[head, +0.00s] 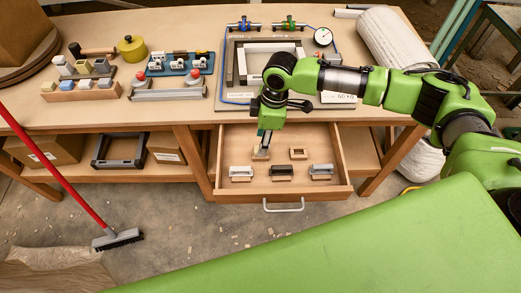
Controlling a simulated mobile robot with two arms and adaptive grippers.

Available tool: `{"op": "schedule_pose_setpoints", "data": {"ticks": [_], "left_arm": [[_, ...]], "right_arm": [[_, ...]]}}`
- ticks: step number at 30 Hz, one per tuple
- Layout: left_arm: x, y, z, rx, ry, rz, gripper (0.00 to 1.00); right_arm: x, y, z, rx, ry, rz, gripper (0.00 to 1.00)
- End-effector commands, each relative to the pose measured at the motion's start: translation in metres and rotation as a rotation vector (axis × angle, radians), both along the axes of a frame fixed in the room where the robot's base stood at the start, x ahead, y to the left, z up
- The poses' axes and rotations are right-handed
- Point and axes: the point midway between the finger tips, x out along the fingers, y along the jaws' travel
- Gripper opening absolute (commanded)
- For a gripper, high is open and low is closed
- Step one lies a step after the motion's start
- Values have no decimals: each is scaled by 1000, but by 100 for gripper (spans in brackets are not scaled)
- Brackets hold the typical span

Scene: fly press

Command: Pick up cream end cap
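My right gripper (264,143) points down into the open drawer (225,193), over its back row. A small pale piece on a tan block (261,155) is right at its fingertips and partly hidden by them. It may be the cream end cap, but it is too small to be sure. I cannot tell whether the fingers are open or shut on it. Beside it is an empty-looking tan holder (299,153). The front row has a pale grey piece (241,171), a black piece (281,170) and another grey piece (321,170) on tan blocks. My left gripper is not in view.
The drawer walls surround the gripper, with a handle (284,208) at the front. On the bench are a block rack with small coloured pieces (82,90), a blue tray (180,66), a grey frame (240,66) and a dial gauge (323,37). A red-handled broom (60,170) leans at left.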

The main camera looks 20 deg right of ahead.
Motion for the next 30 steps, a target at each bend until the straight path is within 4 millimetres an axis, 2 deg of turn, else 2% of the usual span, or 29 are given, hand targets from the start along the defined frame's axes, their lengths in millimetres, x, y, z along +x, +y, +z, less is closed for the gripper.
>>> {"op": "schedule_pose_setpoints", "data": {"ticks": [3,6,15,16,19,30], "left_arm": [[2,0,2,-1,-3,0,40],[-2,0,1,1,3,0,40],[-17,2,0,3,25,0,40],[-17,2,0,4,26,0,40],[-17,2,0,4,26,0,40],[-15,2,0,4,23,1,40]], "right_arm": [[-1,-1,-20,-2,4,0,40],[0,2,-31,0,3,0,40],[0,3,-37,0,1,0,40],[0,3,-37,0,1,0,35],[0,3,-37,0,1,0,11],[0,3,-36,0,1,0,11]]}}
